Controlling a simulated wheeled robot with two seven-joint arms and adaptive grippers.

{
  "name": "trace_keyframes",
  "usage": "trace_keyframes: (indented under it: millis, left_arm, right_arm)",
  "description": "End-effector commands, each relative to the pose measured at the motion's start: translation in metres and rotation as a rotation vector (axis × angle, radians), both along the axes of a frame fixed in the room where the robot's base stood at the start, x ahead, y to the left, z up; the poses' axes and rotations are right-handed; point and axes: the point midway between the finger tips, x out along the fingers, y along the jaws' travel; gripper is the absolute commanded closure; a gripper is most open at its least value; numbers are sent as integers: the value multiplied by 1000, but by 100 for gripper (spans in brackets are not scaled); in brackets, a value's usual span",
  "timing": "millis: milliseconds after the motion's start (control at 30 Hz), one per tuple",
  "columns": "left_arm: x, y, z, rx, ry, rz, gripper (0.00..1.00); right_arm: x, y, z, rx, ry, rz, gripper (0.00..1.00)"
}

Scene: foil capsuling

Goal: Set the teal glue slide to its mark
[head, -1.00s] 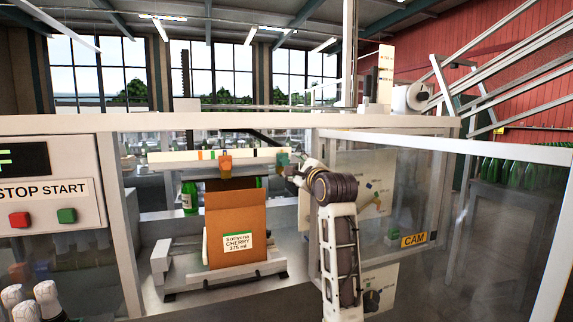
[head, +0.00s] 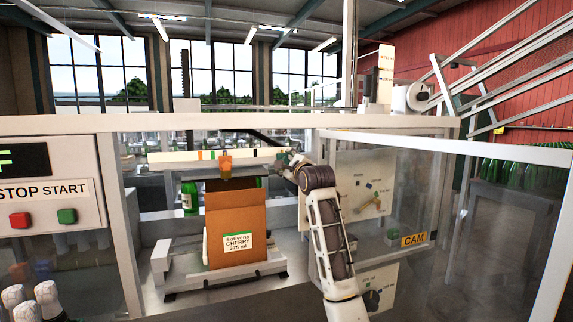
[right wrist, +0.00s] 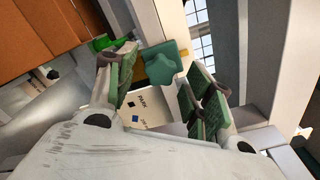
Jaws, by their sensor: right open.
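The teal glue slide (right wrist: 163,63) is a knob-shaped block that shows in the right wrist view between and just beyond my right gripper's fingers. My right gripper (right wrist: 165,88) is open, with a green-padded finger on each side, and I see no firm grip on the slide. In the head view my right gripper (head: 284,161) is at the right end of the white rail (head: 170,156), where it largely hides the teal slide. The rail carries small coloured marks. An orange slide (head: 225,164) sits further left on it. My left gripper is not in view.
A brown carton (head: 236,225) with a cherry label stands below the rail on a metal carriage. A green bottle (head: 189,197) is behind it. Clear guard panels, a frame post and a panel with knobs (head: 366,190) lie close to my right arm.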

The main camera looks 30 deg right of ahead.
Motion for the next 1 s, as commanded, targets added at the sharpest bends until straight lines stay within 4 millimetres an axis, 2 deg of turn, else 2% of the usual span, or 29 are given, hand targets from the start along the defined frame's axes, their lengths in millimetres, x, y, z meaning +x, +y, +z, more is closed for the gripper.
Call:
trace_keyframes:
  millis: [233,600,1000]
  left_arm:
    - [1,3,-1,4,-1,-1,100]
    - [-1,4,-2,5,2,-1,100]
    - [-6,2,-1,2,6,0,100]
  right_arm:
    - [11,-3,1,-1,-1,-1,48]
    - [13,-3,0,0,0,0,48]
    - [13,-3,0,0,0,0,99]
